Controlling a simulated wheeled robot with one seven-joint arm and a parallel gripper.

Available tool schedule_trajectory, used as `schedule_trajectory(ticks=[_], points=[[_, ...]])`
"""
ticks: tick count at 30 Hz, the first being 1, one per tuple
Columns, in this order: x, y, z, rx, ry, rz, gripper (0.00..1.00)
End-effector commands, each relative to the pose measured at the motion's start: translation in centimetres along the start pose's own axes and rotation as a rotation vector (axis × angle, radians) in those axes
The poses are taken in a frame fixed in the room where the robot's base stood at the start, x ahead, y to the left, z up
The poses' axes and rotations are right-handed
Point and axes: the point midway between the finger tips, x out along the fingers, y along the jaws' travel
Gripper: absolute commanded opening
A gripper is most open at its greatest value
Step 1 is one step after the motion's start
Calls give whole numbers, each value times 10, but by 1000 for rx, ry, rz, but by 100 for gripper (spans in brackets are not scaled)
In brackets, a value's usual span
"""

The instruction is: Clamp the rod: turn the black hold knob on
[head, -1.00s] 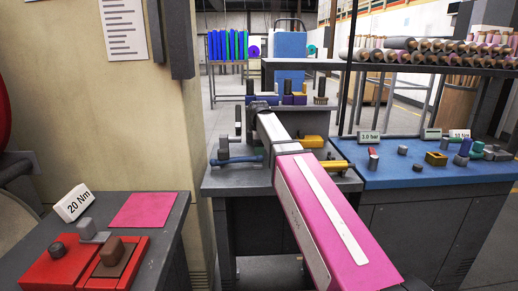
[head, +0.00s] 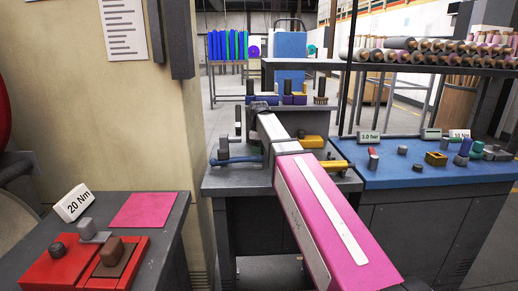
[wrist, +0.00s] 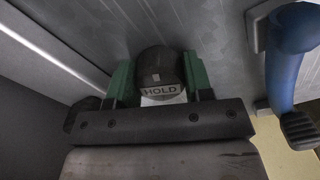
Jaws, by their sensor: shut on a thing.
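The black hold knob (wrist: 160,68) is in the middle of the wrist view, with a white "HOLD" label on its near side. My gripper (wrist: 159,76) has its green fingers on the left and right sides of the knob and is shut on it. The knob sits against a grey metal surface (wrist: 205,30). In the head view my arm reaches to the grey bench (head: 228,180) and hides the knob. I cannot make out the rod.
A blue lever (wrist: 285,65) with a dark end is close to the right of my gripper; it also shows in the head view (head: 237,160). A yellow block (head: 312,141) lies right of my arm. A blue-topped bench (head: 390,178) stands further right.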

Motion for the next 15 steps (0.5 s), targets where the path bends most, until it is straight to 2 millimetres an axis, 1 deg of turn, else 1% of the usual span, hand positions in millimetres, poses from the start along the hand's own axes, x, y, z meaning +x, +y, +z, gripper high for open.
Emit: schedule_trajectory(ticks=[6,9,12,15], points=[[0,0,0,243,0,0,14],[0,0,0,335,0,0,14],[1,0,0,389,0,0,14],[1,0,0,403,0,0,14]])
